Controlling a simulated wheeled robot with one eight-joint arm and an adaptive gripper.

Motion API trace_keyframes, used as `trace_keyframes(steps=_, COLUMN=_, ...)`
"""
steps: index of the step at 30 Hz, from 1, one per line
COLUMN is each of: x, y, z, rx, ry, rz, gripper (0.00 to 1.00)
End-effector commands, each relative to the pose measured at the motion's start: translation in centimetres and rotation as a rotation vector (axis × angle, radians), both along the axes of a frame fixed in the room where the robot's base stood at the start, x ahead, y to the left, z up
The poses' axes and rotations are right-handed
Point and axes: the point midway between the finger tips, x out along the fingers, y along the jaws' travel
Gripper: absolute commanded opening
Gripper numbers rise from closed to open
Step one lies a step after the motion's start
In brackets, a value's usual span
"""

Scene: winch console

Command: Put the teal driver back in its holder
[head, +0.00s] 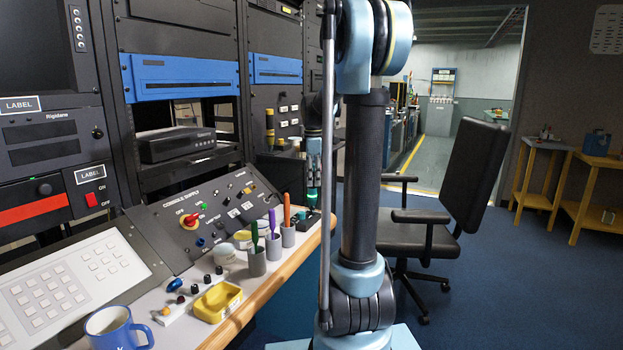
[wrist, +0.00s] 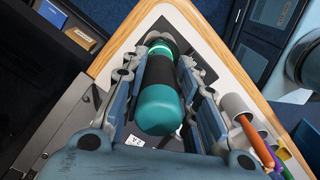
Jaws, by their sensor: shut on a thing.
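The teal driver (wrist: 160,108) has a thick teal handle with a black band and a teal-and-white ring beyond it. My gripper (wrist: 166,62) is shut on the handle, with a finger along each side. In the head view, my gripper (head: 313,165) hangs over the far end of the console's wooden-edged ledge. The driver's tip is hidden behind its handle in the wrist view. Grey cup holders stand on the ledge with a green driver (head: 255,238), a purple driver (head: 272,222) and an orange driver (head: 287,210). I cannot make out an empty holder.
A yellow tray (head: 217,302), a blue mug (head: 118,328) and several small knobs lie on the near ledge. The sloped control panel (head: 205,215) rises behind the cups. An office chair (head: 450,205) stands on the floor to the right.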

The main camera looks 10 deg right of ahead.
Motion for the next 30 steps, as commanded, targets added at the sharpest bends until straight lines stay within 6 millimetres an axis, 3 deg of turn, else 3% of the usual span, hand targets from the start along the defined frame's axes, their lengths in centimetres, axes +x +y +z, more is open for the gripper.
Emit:
trace_keyframes(steps=12, x=0.0, y=0.0, z=-0.45, rx=0.0, ry=0.0, rz=0.0, gripper=0.0)
trace_keyframes(steps=13, x=0.0, y=0.0, z=-0.45, rx=0.0, ry=0.0, rz=0.0, gripper=0.35)
trace_keyframes(steps=15, x=-0.01, y=0.0, z=-0.46, rx=0.0, ry=0.0, rz=0.0, gripper=0.5)
trace_keyframes(steps=26, x=0.0, y=0.0, z=-0.39, rx=0.0, ry=0.0, rz=0.0, gripper=0.51)
trace_keyframes(steps=30, x=0.01, y=0.0, z=0.49, rx=0.0, ry=0.0, rz=0.0, gripper=0.51)
